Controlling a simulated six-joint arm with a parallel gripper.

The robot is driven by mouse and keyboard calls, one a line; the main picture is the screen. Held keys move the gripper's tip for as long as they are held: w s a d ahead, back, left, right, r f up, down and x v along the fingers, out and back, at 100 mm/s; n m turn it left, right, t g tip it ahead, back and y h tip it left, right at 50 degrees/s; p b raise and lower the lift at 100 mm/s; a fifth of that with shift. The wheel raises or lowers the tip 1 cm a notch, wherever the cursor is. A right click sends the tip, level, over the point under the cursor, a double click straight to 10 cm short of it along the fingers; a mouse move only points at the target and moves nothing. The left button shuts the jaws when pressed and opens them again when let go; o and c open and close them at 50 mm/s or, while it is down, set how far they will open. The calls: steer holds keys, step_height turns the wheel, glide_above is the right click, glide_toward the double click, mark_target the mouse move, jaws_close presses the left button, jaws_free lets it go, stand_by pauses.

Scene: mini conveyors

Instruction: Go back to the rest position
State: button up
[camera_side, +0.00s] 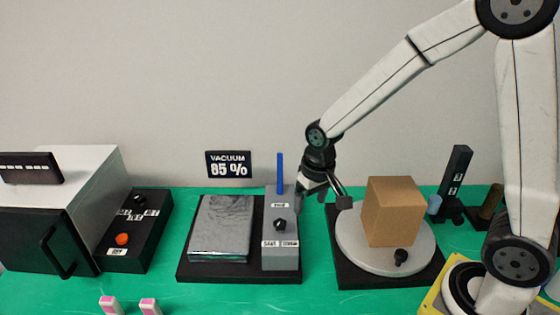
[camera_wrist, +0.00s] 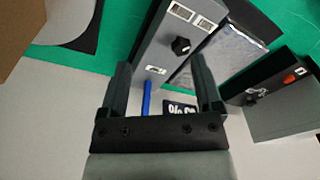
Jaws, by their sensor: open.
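My gripper (camera_side: 323,196) hangs between the grey control box (camera_side: 281,258) of the vacuum station and the round turntable (camera_side: 355,254) in the side view. Its jaws are apart with nothing held between them. In the wrist view, my gripper (camera_wrist: 165,75) shows two dark fingers spread wide. The control box (camera_wrist: 150,58) and an upright blue lever (camera_wrist: 147,98) show between and beyond them. The lever (camera_side: 280,172) stands at the back of the box in the side view. Whether a finger touches the box cannot be told.
A cardboard box (camera_side: 393,212) stands on the turntable, close right of my gripper. A silvery pouch (camera_side: 220,225) lies left of the control box, below a "VACUUM 85 %" sign (camera_side: 228,164). A black button panel (camera_side: 138,232) and an oven-like machine (camera_side: 85,215) stand farther left.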

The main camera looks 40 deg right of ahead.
steer(key=s+d+n+t, duration=0.1)
steer(key=s+n, duration=0.1)
steer(key=s, duration=0.6)
steer(key=shift+s+d, duration=0.15)
steer(key=shift+s, duration=0.2)
steer(key=shift+w+r, duration=0.1)
stand_by(5.2)
